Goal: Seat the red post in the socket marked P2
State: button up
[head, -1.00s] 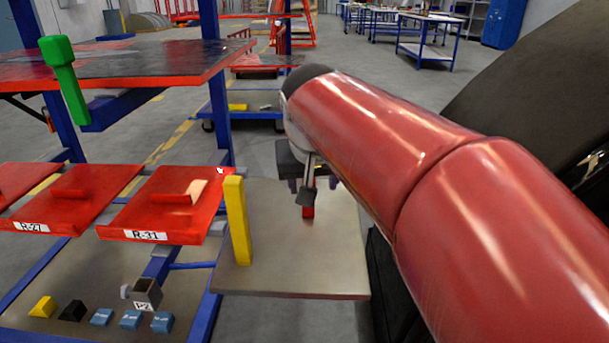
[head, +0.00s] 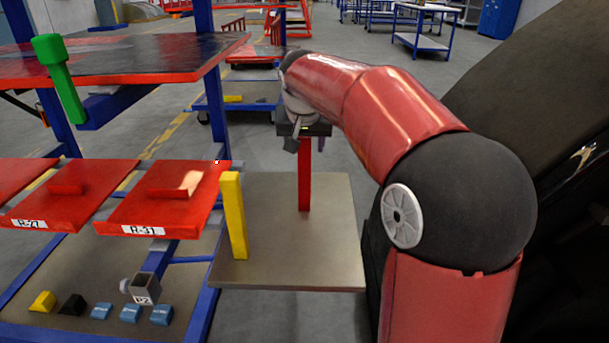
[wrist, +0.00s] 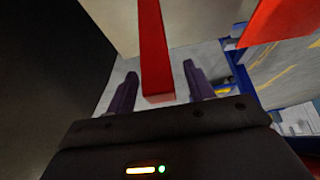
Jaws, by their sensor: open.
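The red post (head: 304,180) stands upright on a grey square plate (head: 285,260). My gripper (head: 303,134) is at the top of the post and open. In the wrist view the red post (wrist: 154,50) runs between the two spread purple fingers of my gripper (wrist: 161,85), with visible gaps on both sides. The socket marked P2 (head: 144,287) is a small grey square box on the low board at the lower left. Its top opening looks empty. My gripper hides the post's very top in the head view.
A yellow post (head: 234,215) stands at the plate's left edge. A green post (head: 62,80) is at the upper shelf (head: 140,60). Red trays R-27 (head: 65,195) and R-31 (head: 165,200) lie above the board. Several small blocks (head: 130,313) sit near the socket. Blue frame uprights (head: 212,120) stand between.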

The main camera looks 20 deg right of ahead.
jog(key=shift+w+f, duration=0.15)
jog(key=shift+f, duration=0.1)
grip_shut()
jog(key=shift+r, duration=0.2)
dwell(0.3)
